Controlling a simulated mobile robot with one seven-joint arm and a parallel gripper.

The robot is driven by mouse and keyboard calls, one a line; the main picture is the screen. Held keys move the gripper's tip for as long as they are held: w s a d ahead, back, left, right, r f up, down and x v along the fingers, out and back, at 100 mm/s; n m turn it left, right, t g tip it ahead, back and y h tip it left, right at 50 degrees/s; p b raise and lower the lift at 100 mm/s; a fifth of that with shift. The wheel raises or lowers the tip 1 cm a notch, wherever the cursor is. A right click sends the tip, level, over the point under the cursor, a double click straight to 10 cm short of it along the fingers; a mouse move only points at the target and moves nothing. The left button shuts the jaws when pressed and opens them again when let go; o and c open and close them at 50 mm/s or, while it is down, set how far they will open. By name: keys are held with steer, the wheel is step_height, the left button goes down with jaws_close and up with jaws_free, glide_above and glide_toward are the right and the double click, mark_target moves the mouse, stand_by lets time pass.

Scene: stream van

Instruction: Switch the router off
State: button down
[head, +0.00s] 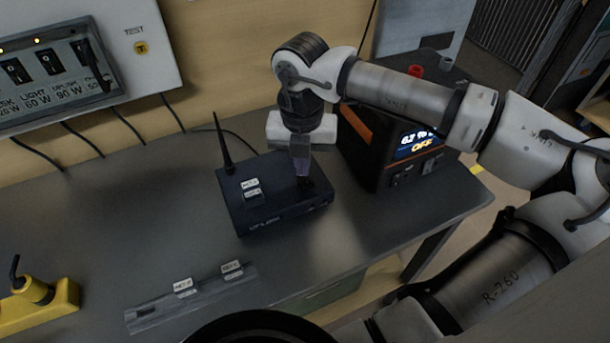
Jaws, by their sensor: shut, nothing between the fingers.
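The router (283,215) is a dark flat box on the grey bench, with one upright antenna (222,145) at its back left corner. Two small white labelled tags stand on its top. My gripper (304,183) points down at the right part of the router's top, with its fingers closed and empty. The fingertips are at or very near the top surface; I cannot tell if they touch. The spot under the fingertips is mostly hidden, so the switch and its state cannot be made out.
A black and orange power unit (374,160) reading "OFF" stands right of the router, close to my arm. A switch panel (60,70) hangs at the left. A rail (205,297) with white tags and a yellow holder (55,303) lie at the front. The bench left of the router is clear.

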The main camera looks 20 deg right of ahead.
steer(key=shift+r+p, duration=1.3)
steer(key=shift+r, duration=1.95)
